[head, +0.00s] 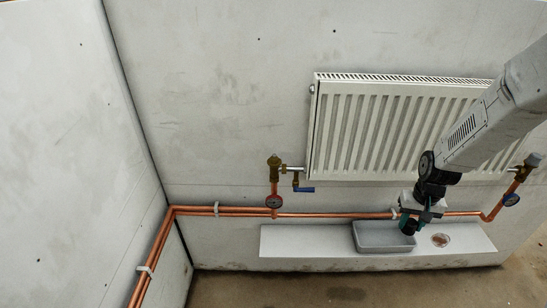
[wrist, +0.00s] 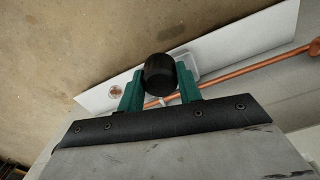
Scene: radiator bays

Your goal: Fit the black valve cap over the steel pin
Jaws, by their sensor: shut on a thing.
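The black valve cap (wrist: 159,72) is held between the green fingers of my gripper (wrist: 160,83) in the wrist view. In the head view my gripper (head: 418,214) is at the end of the arm, in front of the copper pipe, with the dark cap (head: 408,227) at its lower end. The cap appears over the grey tray (head: 384,237). A brass valve (head: 274,163) stands at the radiator's lower left. I cannot make out the steel pin on it at this size.
The white radiator (head: 345,130) hangs on the wall. A white shelf (head: 310,240) carries the tray and a round dish (head: 440,240). The shelf's left part is clear.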

